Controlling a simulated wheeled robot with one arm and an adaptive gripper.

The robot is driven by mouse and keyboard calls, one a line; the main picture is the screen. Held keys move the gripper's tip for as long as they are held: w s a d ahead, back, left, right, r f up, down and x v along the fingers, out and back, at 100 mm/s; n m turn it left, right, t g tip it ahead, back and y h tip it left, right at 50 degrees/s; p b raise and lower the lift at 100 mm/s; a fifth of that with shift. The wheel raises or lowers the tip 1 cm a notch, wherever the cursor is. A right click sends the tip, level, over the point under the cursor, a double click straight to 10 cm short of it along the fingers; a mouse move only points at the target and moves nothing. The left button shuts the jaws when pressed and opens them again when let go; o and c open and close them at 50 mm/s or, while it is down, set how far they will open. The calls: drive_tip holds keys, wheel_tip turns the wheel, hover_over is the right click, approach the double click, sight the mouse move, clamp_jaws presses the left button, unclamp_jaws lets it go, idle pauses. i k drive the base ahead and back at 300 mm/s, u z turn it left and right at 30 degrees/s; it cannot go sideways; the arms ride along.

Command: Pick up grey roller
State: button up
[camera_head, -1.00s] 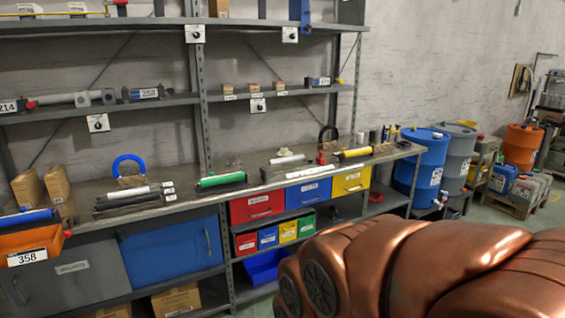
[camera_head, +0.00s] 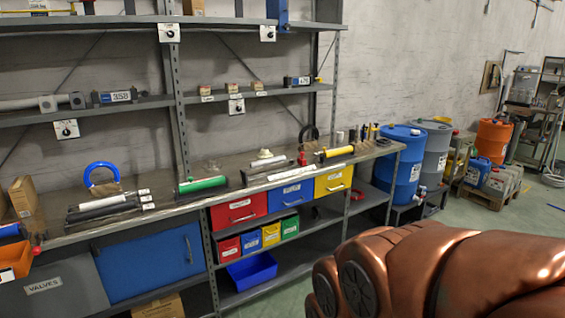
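No thing is plainly a lone grey roller, and I cannot tell which one the task names. A pale white-grey roller (camera_head: 102,202) lies in a dark rack at the left of the workbench. A grey cylindrical part with grey blocks (camera_head: 50,103) lies on the upper left shelf. A green roller (camera_head: 202,185) lies at the bench middle, and a yellow roller (camera_head: 338,152) lies further right. A pale roller (camera_head: 264,162) lies between them, towards the back. My gripper is not in view.
The workbench (camera_head: 230,198) runs along the wall, with red, blue and yellow drawers (camera_head: 238,212) below. A blue arch (camera_head: 101,172) and brown boxes (camera_head: 24,195) stand on it. Blue (camera_head: 398,165) and orange (camera_head: 493,138) barrels stand right. Large copper-brown rounded shapes fill the lower right. Floor shows at right.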

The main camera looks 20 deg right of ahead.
sight(280, 158)
drive_tip(key=i, duration=2.15)
drive_tip(key=z, duration=1.85)
drive_tip(key=i, duration=1.55)
drive_tip(key=u, duration=3.5)
